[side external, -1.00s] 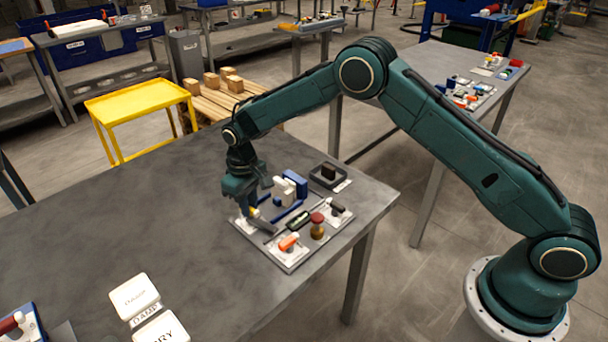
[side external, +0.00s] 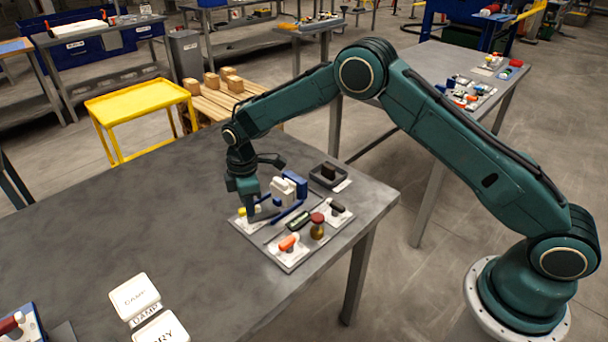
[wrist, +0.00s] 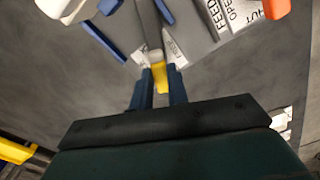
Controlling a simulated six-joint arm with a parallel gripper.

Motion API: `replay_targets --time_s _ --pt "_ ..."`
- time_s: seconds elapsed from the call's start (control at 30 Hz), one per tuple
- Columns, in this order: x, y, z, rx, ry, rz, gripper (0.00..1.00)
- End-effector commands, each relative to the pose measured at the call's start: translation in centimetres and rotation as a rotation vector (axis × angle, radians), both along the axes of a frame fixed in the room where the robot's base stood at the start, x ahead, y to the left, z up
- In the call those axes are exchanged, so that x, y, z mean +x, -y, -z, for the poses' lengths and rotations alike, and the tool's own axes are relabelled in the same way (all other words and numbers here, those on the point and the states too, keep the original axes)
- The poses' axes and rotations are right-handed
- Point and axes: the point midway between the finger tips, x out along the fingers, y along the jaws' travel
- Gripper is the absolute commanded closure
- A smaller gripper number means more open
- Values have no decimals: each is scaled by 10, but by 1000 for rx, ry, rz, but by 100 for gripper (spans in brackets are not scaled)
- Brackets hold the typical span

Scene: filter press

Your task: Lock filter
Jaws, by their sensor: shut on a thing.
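The filter press stands on a light grey base plate (side external: 292,262) on the table. It has a white block (side external: 282,192), a blue block (side external: 296,181) and a blue bar (side external: 287,212). My gripper (side external: 246,212) is low over the plate's left end. In the wrist view its fingers (wrist: 161,88) are shut on the yellow tip (wrist: 160,77) of a grey lever (wrist: 150,22). The lever runs away from the fingers, between the blue bars. The yellow tip also shows beside my gripper in the side view (side external: 242,212). My gripper hides part of the lever there.
A black tray (side external: 328,177) is behind. White labelled pads (side external: 135,296) lie at the front left. The table's middle left is clear.

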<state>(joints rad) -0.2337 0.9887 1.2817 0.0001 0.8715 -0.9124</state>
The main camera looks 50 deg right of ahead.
Motion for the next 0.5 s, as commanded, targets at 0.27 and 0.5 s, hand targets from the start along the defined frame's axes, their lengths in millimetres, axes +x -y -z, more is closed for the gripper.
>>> replay_targets --time_s 0.27,0.5 --pt "0 0 -1 1 1 -243 100" --pt "0 0 -1 1 1 -380 100"
